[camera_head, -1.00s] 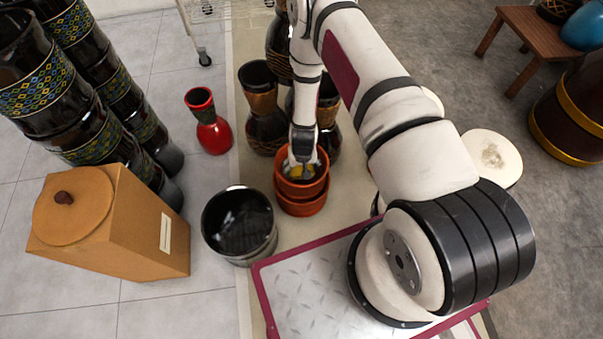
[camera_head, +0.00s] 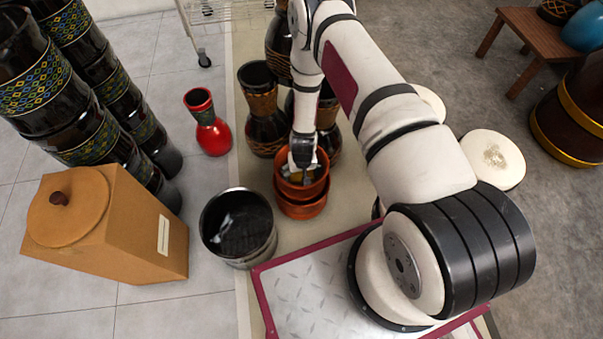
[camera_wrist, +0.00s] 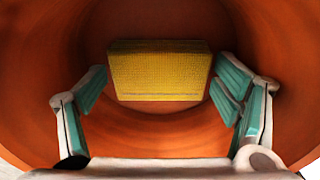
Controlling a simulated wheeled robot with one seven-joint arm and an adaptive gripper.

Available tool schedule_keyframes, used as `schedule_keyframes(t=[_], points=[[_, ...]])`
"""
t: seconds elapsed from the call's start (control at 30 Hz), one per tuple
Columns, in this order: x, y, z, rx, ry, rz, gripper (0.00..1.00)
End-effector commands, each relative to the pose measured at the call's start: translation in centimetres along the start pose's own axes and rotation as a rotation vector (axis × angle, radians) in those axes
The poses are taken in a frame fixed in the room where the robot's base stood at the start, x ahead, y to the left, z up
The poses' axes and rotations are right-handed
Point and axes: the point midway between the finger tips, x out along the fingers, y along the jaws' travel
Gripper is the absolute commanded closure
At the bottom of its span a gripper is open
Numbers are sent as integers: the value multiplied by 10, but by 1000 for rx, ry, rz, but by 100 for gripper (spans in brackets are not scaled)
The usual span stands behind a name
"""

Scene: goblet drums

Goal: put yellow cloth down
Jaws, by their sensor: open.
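The yellow cloth (camera_wrist: 160,72) shows in the wrist view as a folded block inside an orange clay pot (camera_wrist: 55,50). It appears to rest on the pot's bottom. My gripper (camera_wrist: 160,100) is open, with its teal-padded fingers apart on either side and in front of the cloth. I see no finger touching it. In the head view my gripper (camera_head: 302,158) reaches down into the upper of two stacked orange pots (camera_head: 321,183). There the gripper hides most of the pot's inside, and the cloth cannot be made out clearly.
A dark metal pot (camera_head: 240,255) stands left of the orange pots. A red goblet drum (camera_head: 213,137) and dark goblet drums (camera_head: 262,110) stand behind. A tan lidded box (camera_head: 140,230) is at left. The pot's wall surrounds my fingers closely.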

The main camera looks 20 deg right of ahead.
Motion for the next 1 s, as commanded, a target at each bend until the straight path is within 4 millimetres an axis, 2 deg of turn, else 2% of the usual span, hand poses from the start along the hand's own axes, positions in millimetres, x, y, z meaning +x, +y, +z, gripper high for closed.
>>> schedule_keyframes(t=[0.17,0.4,0.6,0.8,1.0], points=[[-20,0,-2,0,1,0,17],[-70,0,-1,-1,2,0,17],[-105,0,-1,-1,1,0,17],[-121,0,0,-1,0,0,17],[-124,0,-1,-1,1,-1,17]])
